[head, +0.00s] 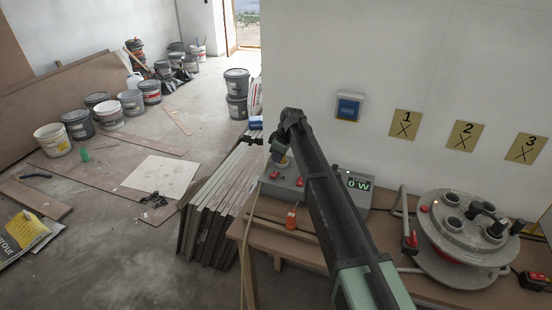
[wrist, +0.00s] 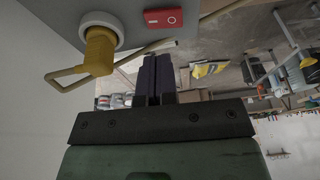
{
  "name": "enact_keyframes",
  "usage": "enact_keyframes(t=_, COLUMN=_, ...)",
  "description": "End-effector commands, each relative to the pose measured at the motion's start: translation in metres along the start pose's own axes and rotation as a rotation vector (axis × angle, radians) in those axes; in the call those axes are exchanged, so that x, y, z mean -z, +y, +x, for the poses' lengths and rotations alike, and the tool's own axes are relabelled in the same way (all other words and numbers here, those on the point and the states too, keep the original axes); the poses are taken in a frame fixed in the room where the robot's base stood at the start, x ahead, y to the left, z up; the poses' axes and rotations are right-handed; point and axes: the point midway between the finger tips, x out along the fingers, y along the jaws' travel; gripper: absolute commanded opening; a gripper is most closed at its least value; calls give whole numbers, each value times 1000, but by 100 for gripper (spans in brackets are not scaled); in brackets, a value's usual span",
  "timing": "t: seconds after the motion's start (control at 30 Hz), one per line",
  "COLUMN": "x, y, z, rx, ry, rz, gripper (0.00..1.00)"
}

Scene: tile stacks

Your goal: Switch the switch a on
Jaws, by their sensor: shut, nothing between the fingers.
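A grey power box (head: 287,190) marked A sits on the wooden bench in the head view, partly hidden by my arm. A small red switch (head: 275,174) is by the letter A, and another small red part (head: 299,182) is to its right. In the wrist view a red rocker switch (wrist: 163,18) with a white circle mark is on the grey box face (wrist: 60,12), beside a yellow plug (wrist: 98,50) in a round white socket. My gripper (wrist: 157,58) is shut and empty. Its fingertips appear below the red switch in that view, seemingly apart from it.
A grey cable reel (head: 465,235) stands on the bench's right. An orange-red plug (head: 291,218) lies at the bench front. Stacked boards (head: 215,215) lean left of the bench. A blue box (head: 348,107) is on the wall.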

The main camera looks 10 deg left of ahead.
Motion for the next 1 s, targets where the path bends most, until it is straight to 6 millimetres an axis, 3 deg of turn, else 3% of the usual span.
enact_keyframes(t=0.03, x=3, y=4, z=-25, rx=-1, ry=0, rz=2, gripper=0)
enact_keyframes(t=0.3, x=2, y=21, z=-81, rx=0, ry=0, rz=1, gripper=0)
enact_keyframes(t=0.73, x=-2, y=25, z=-86, rx=0, ry=0, rz=2, gripper=0)
enact_keyframes(t=0.87, x=-4, y=23, z=-86, rx=2, ry=-11, rz=133, gripper=0)
enact_keyframes(t=0.93, x=-30, y=-12, z=-91, rx=-5, ry=-50, rz=324, gripper=0)
enact_keyframes(t=1.0, x=-76, y=-62, z=-102, rx=-30, ry=-95, rz=531, gripper=0)
